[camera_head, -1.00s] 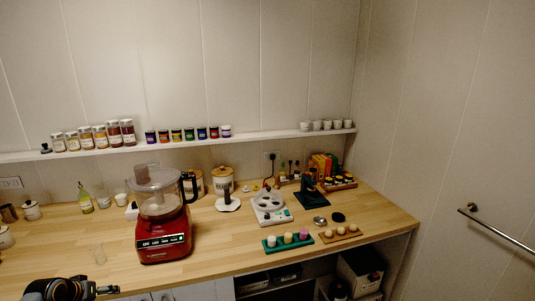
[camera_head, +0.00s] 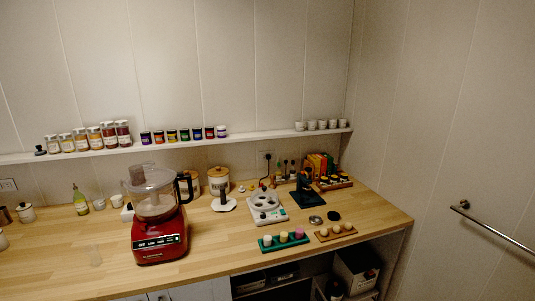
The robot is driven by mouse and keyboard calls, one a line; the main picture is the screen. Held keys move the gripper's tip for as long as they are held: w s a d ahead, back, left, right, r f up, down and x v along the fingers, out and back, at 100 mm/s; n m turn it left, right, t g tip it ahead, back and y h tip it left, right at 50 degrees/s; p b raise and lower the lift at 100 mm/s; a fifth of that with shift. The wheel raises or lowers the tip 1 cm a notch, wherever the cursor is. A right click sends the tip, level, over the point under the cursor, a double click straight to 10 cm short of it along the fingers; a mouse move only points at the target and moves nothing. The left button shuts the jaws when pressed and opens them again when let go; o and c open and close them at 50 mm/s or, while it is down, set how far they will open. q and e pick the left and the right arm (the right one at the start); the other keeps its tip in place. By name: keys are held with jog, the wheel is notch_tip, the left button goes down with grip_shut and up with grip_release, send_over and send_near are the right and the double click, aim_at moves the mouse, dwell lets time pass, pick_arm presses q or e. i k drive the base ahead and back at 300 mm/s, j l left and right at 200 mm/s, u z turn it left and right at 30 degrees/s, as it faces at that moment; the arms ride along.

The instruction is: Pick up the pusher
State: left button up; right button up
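A red food processor (camera_head: 159,236) with a clear bowl, a lid and a dark handle stands on the wooden counter (camera_head: 210,255). Neither of my grippers is in view.
A white appliance (camera_head: 266,207), a green tray (camera_head: 283,242) and a wooden tray (camera_head: 336,233) are to the right. The counter's front left is clear. A wall shelf (camera_head: 270,134) holds jars.

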aim_at(91, 249)
jog(key=u, duration=1.4)
